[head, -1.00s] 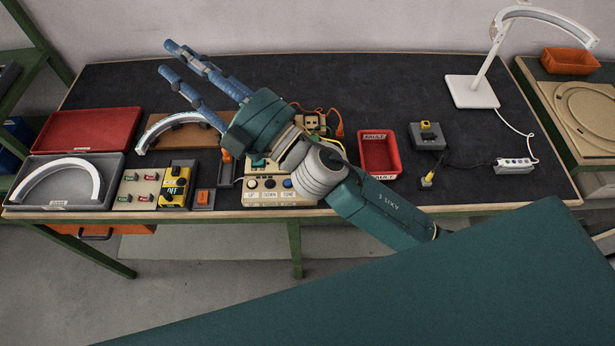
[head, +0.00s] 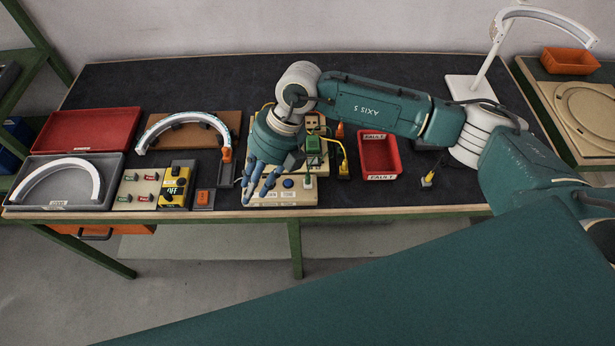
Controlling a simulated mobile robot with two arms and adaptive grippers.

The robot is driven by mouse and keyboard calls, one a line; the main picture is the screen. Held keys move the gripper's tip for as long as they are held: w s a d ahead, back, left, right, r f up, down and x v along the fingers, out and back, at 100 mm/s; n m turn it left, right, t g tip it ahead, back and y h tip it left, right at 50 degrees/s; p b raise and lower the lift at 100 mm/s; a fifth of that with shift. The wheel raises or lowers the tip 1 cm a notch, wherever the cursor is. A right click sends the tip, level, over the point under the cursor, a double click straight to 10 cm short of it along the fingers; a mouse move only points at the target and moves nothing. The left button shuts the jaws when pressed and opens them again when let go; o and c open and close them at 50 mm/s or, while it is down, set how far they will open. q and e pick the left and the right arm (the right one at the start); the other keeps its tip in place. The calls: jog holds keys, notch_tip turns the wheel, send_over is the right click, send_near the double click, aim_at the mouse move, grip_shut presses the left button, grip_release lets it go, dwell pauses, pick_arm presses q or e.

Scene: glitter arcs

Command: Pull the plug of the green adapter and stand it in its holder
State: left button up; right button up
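A green block (head: 313,145), which looks like the green adapter, sits on the beige fixture right of my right gripper. I cannot make out its plug clearly. My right gripper (head: 261,188) points down over the left part of the beige button panel (head: 290,197). Its blue fingers look spread apart with nothing visible between them. It is apart from the green block and hides part of the panel. A small dark holder-like tray (head: 226,175) stands left of the panel; I cannot tell whether it is the plug's holder. My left gripper is not in view.
A yellow cable with a yellow-black plug (head: 343,171) lies right of the panel, before the red fault bin (head: 380,155). A lamp (head: 472,90) stands behind my arm.

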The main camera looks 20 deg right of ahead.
aim_at(308, 174)
jog(key=w+d+h, duration=0.1)
jog(key=d, duration=0.3)
jog(key=w+d+m+h, duration=0.1)
jog(key=w+d+h, duration=0.1)
jog(key=d, duration=0.3)
jog(key=w+d+h, duration=0.2)
jog(key=d, duration=0.3)
jog(key=shift+d+f+m+t, duration=0.1)
jog(key=shift+f+m+t, duration=0.2)
jog(key=shift+t, duration=0.1)
jog(key=shift+s, duration=0.1)
notch_tip(308, 174, down, 8)
jog(key=b, duration=0.5)
jog(key=shift+r, duration=0.15)
jog(key=shift+f+b, duration=0.7)
